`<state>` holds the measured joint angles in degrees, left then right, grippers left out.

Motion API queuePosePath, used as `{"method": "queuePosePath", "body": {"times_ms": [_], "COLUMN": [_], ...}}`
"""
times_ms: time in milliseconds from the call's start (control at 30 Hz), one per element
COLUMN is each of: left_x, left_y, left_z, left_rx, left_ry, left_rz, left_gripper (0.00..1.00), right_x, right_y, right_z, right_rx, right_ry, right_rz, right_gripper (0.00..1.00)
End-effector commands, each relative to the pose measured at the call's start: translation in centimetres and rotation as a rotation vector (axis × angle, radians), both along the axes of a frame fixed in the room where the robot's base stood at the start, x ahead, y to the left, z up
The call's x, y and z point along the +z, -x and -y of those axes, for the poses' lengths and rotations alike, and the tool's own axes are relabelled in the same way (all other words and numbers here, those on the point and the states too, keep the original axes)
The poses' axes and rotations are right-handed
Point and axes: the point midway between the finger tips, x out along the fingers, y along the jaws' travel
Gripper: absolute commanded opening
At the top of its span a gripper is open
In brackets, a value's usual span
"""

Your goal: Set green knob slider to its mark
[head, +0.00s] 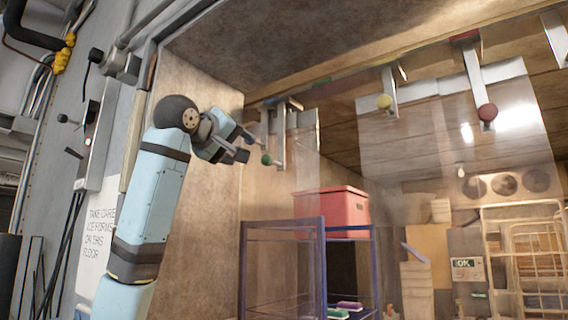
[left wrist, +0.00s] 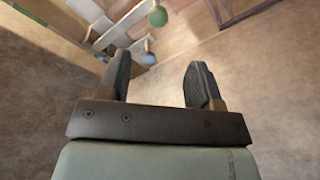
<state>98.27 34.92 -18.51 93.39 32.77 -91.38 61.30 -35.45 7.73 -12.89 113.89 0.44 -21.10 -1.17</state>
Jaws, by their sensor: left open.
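The green knob (head: 266,159) hangs at the lower end of a pale slider arm below the overhead rail, left of centre in the head view. It also shows at the top of the left wrist view (left wrist: 157,16). My left gripper (head: 246,146) is open and empty, just left of the green knob and apart from it. In the left wrist view the open fingers (left wrist: 158,70) have a blue knob (left wrist: 148,59) beyond the gap between them. A green patch (head: 322,82) shows on the rail to the right of the green slider. My right gripper is not in view.
A yellow knob (head: 384,102) and a red knob (head: 487,112) hang farther right on the same rail, with clear strip curtains behind. A red patch (head: 465,37) marks the rail. A red crate (head: 330,205) stands on a blue-framed rack (head: 283,224) below. A wall is close on the left.

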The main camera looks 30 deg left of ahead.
Motion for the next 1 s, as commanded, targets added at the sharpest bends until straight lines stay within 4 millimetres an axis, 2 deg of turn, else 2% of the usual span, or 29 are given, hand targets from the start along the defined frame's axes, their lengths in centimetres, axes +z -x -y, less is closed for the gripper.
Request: {"method": "queuePosePath", "body": {"times_ms": [67, 167, 267, 700, 833, 1000], "left_x": [0.6, 0.8, 0.8, 0.8, 0.8, 0.6], "left_y": [0.4, -0.3, -1.8, -10.7, -12.2, -13.1], "left_z": [-0.2, -0.3, -0.4, -0.8, -0.9, -0.9], "left_rx": [0.002, 0.002, 0.003, 0.001, 0.001, 0.001], "left_ry": [0.009, 0.011, 0.010, 0.009, 0.009, 0.008], "left_rz": [0.003, 0.001, 0.001, 0.001, 0.002, 0.003], "left_gripper": [0.59, 0.59, 0.59, 0.59, 0.59, 0.59], "right_x": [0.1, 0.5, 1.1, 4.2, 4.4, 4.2], "right_y": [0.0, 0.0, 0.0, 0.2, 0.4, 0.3], "right_z": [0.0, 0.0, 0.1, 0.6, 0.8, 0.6], "right_rx": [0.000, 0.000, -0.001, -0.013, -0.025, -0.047], "right_ry": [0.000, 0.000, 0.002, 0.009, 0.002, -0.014], "right_rz": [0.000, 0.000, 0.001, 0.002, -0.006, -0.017], "right_gripper": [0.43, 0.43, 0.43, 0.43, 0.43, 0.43]}}
